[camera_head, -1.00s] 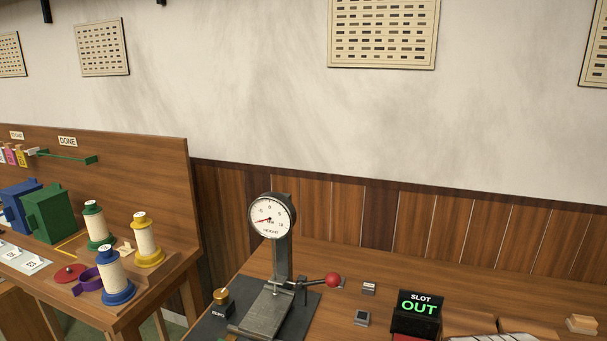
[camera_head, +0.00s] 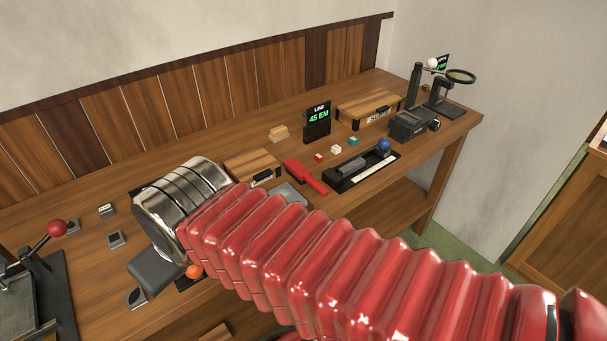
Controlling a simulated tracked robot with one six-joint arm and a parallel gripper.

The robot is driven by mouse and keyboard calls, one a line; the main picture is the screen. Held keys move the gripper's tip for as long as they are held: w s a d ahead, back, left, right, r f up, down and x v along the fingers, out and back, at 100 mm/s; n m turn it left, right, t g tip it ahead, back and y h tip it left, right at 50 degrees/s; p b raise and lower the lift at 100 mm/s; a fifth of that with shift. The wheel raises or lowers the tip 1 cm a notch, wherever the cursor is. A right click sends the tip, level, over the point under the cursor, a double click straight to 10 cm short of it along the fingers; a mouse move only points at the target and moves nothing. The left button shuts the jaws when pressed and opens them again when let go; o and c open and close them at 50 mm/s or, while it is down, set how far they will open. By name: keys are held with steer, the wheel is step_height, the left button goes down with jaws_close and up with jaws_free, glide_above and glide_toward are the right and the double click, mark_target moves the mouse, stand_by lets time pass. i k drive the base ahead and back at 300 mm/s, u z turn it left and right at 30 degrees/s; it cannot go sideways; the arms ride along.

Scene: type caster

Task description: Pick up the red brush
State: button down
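The red brush (camera_head: 305,176) lies on the wooden workbench, with its broad part to the back left and its narrow handle toward the front right. It lies just left of a black tray and is in full view. My arm, in a red ribbed sleeve, crosses the foreground from the lower right and ends in a shiny metal wrist. My gripper (camera_head: 152,270) shows only as a dark grey part below this wrist, well to the left of the brush. Its fingertips cannot be made out. Nothing is seen held in it.
The black tray (camera_head: 361,170) has a blue knob. A "45 EM" display (camera_head: 317,122), wooden boxes (camera_head: 368,106) and small blocks stand behind the brush. A magnifier stand (camera_head: 445,92) is at the far right end. A red-knobbed lever (camera_head: 57,228) is at left.

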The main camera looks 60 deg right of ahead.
mark_target(298, 172)
steer(key=z, duration=1.35)
steer(key=k, duration=1.05)
steer(key=z, duration=0.3)
steer(key=i, duration=1)
steer(key=u, duration=0.05)
